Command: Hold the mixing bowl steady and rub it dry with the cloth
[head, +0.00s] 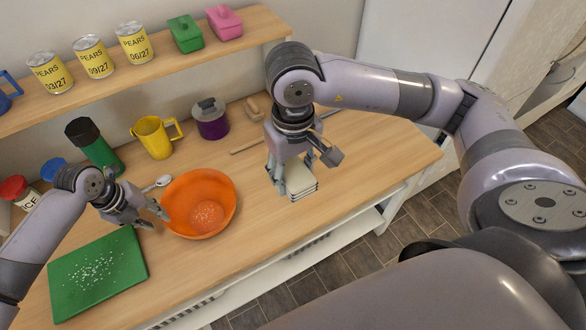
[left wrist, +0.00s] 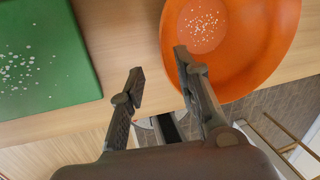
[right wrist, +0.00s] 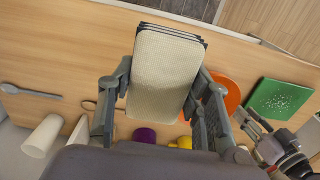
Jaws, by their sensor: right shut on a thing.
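The orange mixing bowl (head: 183,190) stands upright on the wooden counter, with pale specks or drops on its inside bottom. It also shows in the left wrist view (left wrist: 250,62). My left gripper (head: 157,213) is open at the bowl's near left rim. In the left wrist view its fingers (left wrist: 160,72) are apart, one overlapping the bowl's edge and one outside it; contact cannot be told. My right gripper (head: 300,168) is shut on the folded cream cloth (head: 300,186), held to the right of the bowl and apart from it. The cloth (right wrist: 166,70) fills the middle of the right wrist view.
A green board (head: 98,276) with white bits lies left of the bowl. A shelf (head: 160,60) carries cans and boxes.

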